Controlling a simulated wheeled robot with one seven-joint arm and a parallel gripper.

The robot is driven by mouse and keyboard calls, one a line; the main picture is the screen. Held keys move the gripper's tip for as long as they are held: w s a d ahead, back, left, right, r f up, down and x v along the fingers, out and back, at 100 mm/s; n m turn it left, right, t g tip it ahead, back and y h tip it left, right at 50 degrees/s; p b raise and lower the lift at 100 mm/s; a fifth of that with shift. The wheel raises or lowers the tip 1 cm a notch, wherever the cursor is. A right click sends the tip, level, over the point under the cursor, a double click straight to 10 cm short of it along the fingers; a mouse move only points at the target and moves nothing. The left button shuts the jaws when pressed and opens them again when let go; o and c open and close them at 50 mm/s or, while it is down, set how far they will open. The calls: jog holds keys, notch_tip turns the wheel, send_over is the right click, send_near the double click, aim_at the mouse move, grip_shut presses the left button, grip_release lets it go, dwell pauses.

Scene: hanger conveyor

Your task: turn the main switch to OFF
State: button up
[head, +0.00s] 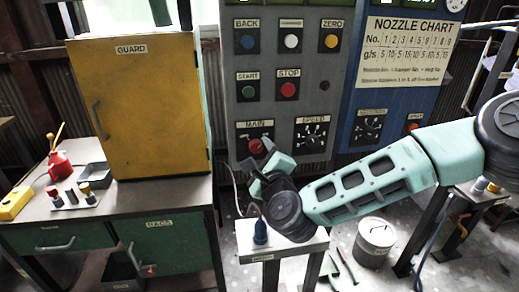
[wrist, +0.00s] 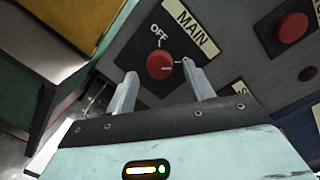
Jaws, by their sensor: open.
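The main switch is a round red knob (head: 256,146) on a dark plate under the MAIN label of the grey panel. My gripper (head: 262,158) is in front of the panel, close to the switch. In the wrist view my gripper (wrist: 159,70) is open, with one finger to each side of the knob and visible gaps between. I cannot tell how far the tips are from the plate. The right fingertip covers part of the plate.
A red STOP button (head: 288,90) sits above the switch, and the SPEED dial (head: 312,134) to its right. A yellow GUARD cabinet (head: 140,105) stands left of the panel. A small stand with a blue plug (head: 260,232) is below my gripper.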

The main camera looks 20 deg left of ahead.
jog(key=shift+w+a, duration=0.4)
jog(key=shift+w, duration=0.1)
jog(key=c, duration=1)
